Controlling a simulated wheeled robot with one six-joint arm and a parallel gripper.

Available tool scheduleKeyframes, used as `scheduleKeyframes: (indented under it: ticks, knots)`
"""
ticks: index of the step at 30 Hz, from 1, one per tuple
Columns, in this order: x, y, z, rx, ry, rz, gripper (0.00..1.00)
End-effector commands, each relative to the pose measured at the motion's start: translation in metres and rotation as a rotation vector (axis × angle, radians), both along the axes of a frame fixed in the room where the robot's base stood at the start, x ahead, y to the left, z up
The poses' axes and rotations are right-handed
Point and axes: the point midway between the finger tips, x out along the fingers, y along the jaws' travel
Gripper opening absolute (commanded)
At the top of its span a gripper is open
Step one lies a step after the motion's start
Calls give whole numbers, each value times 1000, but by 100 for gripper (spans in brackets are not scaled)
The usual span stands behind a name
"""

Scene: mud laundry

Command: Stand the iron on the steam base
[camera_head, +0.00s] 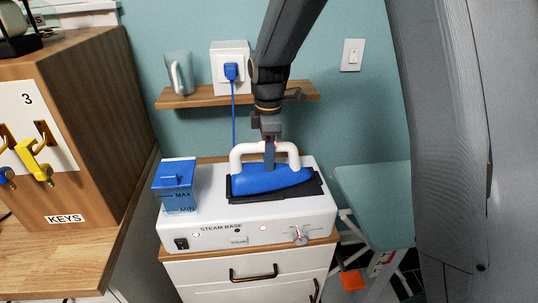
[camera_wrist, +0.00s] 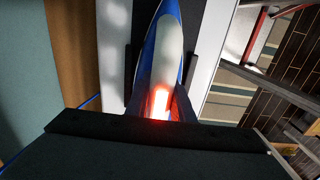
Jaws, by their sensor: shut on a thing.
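The iron (camera_head: 268,179) is blue with a white handle, and it is at the black rest pad (camera_head: 321,188) on top of the white steam base (camera_head: 220,223). From the head view I cannot tell whether its sole touches the pad. My gripper (camera_head: 269,152) comes down from above and is shut on the iron's white handle. In the wrist view the white handle (camera_wrist: 168,55) lies between the two dark fingers of my gripper (camera_wrist: 160,95), with the blue body showing on both sides. The iron's sole is hidden.
A blue water tank (camera_head: 178,187) stands at the base's left end. A wooden shelf (camera_head: 200,98) with a mug (camera_head: 179,73) is on the wall behind, near a socket with a blue plug (camera_head: 231,71). A key cabinet (camera_head: 100,110) is at left, an ironing board (camera_head: 375,200) at right.

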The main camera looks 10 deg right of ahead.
Motion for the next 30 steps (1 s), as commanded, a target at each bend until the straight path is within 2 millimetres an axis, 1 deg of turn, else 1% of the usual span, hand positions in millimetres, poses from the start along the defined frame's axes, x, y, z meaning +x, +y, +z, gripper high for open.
scheduleKeyframes:
  ticks: [6,7,10,17,20,23,30]
  knots:
    - [1,0,2,1,-4,0,0]
    - [1,0,2,1,-4,0,26]
    - [1,0,2,1,-3,0,43]
    - [-1,0,-1,-1,3,0,43]
    - [0,0,1,0,1,0,43]
    - [1,0,11,0,-2,0,43]
    - [1,0,50,1,-5,0,43]
